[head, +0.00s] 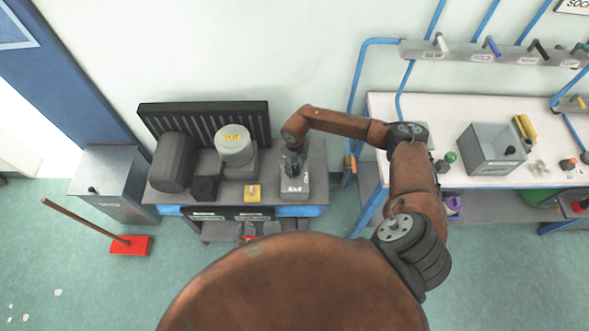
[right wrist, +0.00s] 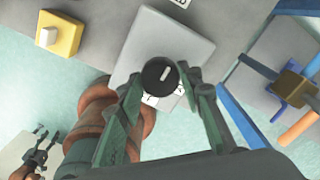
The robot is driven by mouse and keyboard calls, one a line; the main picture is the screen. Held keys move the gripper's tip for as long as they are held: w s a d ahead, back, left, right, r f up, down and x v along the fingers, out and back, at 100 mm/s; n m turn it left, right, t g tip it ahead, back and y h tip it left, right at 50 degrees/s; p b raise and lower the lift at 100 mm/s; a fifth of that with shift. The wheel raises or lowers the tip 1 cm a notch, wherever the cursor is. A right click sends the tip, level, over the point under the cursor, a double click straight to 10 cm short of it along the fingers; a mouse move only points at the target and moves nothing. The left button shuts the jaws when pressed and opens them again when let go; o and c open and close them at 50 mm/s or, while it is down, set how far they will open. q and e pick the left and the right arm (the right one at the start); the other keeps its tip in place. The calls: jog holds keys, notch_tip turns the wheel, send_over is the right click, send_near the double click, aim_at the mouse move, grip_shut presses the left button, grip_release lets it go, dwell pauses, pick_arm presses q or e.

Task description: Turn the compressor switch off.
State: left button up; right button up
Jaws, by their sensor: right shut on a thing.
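The compressor switch is a black round knob (right wrist: 160,75) with a white pointer mark on a grey box (right wrist: 150,40) in the right wrist view. The grey box also shows on the bench in the head view (head: 296,190). My right gripper (right wrist: 160,82) is shut on the knob, with one green-grey finger on each side of it. In the head view my right gripper (head: 293,162) reaches down over the box and hides the knob. A small dark gripper, which looks like my left gripper (right wrist: 46,135), shows low at the left of the right wrist view, its fingers apart.
A yellow box with a white button (head: 252,192) stands left of the switch box. The grey compressor machinery (head: 236,145) is behind it. A white workbench (head: 400,105) with a grey bin (head: 490,150) stands to the right.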

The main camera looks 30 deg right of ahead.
aim_at(295, 170)
jog(key=shift+n, duration=0.3)
jog(key=o, duration=1.2)
jog(key=shift+c, duration=0.2)
notch_tip(295, 170, up, 12)
dwell(0.4)
